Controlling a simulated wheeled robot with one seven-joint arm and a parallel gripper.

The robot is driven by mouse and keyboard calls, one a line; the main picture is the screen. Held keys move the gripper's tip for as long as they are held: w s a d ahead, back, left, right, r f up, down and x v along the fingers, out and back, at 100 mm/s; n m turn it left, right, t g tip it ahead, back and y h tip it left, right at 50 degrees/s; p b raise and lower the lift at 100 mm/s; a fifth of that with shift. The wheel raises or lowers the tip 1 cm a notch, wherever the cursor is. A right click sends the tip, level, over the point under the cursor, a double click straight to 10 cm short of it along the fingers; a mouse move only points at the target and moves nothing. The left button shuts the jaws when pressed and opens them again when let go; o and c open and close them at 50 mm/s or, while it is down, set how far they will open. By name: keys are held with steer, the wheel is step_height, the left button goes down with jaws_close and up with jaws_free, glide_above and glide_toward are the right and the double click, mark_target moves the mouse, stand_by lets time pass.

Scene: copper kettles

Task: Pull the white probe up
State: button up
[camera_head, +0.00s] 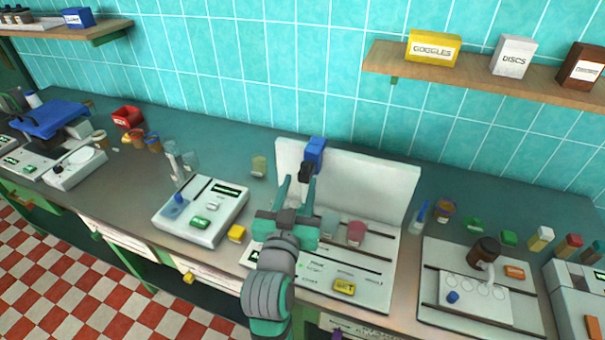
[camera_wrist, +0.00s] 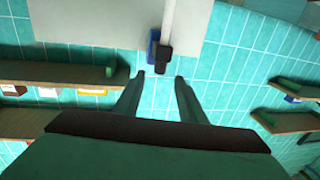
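A slim white rod (camera_wrist: 169,18), which may be the white probe, shows at the top of the wrist view against a white panel. A blue block (camera_wrist: 153,44) and a dark knob (camera_wrist: 164,51) sit at its end. In the head view the blue block (camera_head: 315,150) and dark knob (camera_head: 306,171) are in front of the panel, just beyond my fingertips. My gripper (camera_head: 299,182) is open; in the wrist view its fingertips (camera_wrist: 159,77) stand apart with nothing between them. The knob is just past the gap. My gripper hides part of the unit below.
The white unit (camera_head: 375,268) has a tall back panel (camera_head: 375,185) and a pink cup (camera_head: 356,233). Right is a tray (camera_head: 440,318) with a brown jar (camera_head: 485,250). A wall shelf (camera_head: 480,75) hangs upper right.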

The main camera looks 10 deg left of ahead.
steer(key=shift+s, duration=1.45)
steer(key=shift+f, duration=0.1)
steer(key=s+d+f+n+g+y, duration=0.1)
steer(key=s+d+f, duration=0.2)
steer(key=s+f, duration=0.6)
steer(key=s+d+f+n+g+y, duration=0.1)
steer(key=s+d+f+n, duration=0.15)
steer(key=s+f, duration=0.7)
steer(key=s+d+f+m, duration=0.1)
steer(key=s+f, duration=0.2)
steer(key=s, duration=0.6)
steer(key=s+d+f+m+h, duration=0.1)
steer(key=s+d+f+m, duration=0.1)
steer(key=s, duration=0.7)
steer(key=shift+d+f+g, duration=0.3)
steer(key=shift+f, duration=0.15)
